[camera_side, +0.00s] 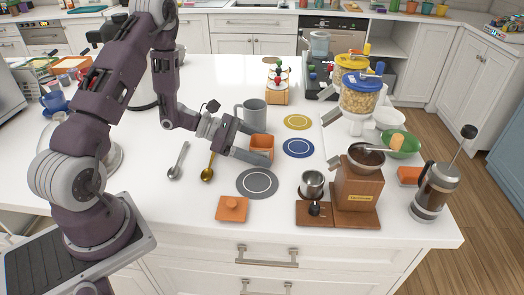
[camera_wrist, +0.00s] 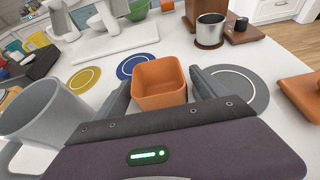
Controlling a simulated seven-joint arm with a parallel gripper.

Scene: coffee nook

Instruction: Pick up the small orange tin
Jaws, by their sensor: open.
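The small orange tin (camera_side: 261,144) is a square, open-topped box standing upright on the white counter. It also shows in the wrist view (camera_wrist: 160,90), where it looks empty inside. My gripper (camera_side: 262,150) is open, with one finger on each side of the tin; it also shows in the wrist view (camera_wrist: 165,88). I cannot tell whether either finger touches the tin. An orange square lid with a knob (camera_side: 232,208) lies on the counter nearer the front; it shows at the right edge of the wrist view (camera_wrist: 300,95).
A grey mug (camera_side: 252,112) stands close behind the tin. Grey (camera_side: 257,183), blue (camera_side: 298,148) and yellow (camera_side: 297,122) coasters lie nearby. Two spoons, one silver (camera_side: 178,160) and one gold (camera_side: 208,170), lie to the left. A wooden grinder (camera_side: 358,190) stands at the right.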

